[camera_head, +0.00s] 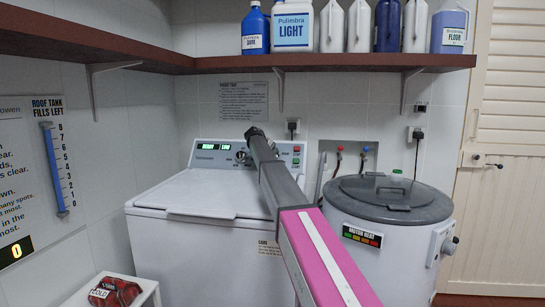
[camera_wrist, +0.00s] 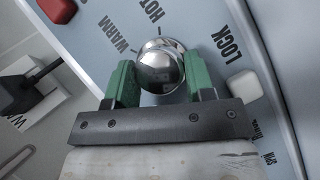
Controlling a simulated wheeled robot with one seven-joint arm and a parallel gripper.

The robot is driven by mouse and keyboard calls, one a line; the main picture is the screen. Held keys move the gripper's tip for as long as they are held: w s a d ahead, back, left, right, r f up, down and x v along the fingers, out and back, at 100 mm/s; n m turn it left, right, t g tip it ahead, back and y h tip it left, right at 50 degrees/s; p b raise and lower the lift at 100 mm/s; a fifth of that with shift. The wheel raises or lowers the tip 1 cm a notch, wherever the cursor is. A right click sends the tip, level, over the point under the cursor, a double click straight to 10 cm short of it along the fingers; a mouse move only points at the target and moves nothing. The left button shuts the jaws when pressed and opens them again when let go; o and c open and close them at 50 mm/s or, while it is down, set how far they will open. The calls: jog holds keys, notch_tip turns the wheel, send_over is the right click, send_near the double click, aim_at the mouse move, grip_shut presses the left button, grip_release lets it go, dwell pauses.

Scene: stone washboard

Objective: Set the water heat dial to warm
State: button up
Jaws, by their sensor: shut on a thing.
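A round chrome dial (camera_wrist: 160,66) sits on the pale blue panel (camera_wrist: 110,15) in the wrist view. The printed words WARM, HOT and LOCK stand around it, with WARM at its upper left, HOT above and LOCK to the right. My gripper (camera_wrist: 160,72) has its green fingers on either side of the dial and is shut on it. The dial's pointer direction is not clear. In the head view my arm reaches the control panel (camera_head: 210,147) of the white washing machine (camera_head: 165,235) and partly covers it.
A grey-lidded drum (camera_head: 395,215) stands to the right of the machine. A wooden shelf (camera_head: 330,63) with several bottles runs above. In the wrist view a red button (camera_wrist: 57,10) and a white button (camera_wrist: 244,85) lie near the fingers.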

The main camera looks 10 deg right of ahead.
jog(key=o, duration=0.9)
jog(key=v, duration=1)
jog(key=shift+s+a+r, duration=0.1)
jog(key=shift+a+r, duration=0.15)
